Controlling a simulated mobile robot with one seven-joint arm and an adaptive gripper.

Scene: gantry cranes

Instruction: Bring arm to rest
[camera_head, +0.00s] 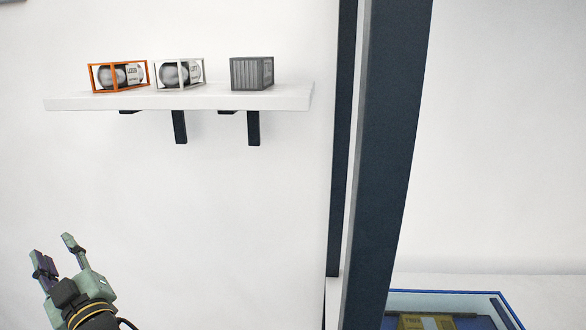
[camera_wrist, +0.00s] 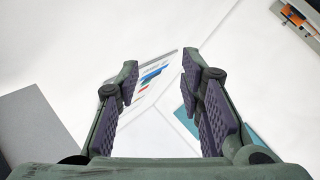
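My gripper (camera_head: 56,250) is at the lower left of the head view, in front of the white wall and well below the shelf. Its two fingers point up and are spread apart. In the wrist view my gripper (camera_wrist: 158,85) is open, with nothing between its dark ridged finger pads. Behind the fingers lie a pale surface and a white sheet or panel (camera_wrist: 152,82) with coloured marks. Most of my arm is outside the head view.
A white wall shelf (camera_head: 215,99) holds an orange-framed container (camera_head: 119,76), a white-framed container (camera_head: 180,73) and a grey container (camera_head: 252,73). A dark upright post (camera_head: 385,130) stands right of centre. A blue-rimmed tray (camera_head: 495,300) is at the lower right.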

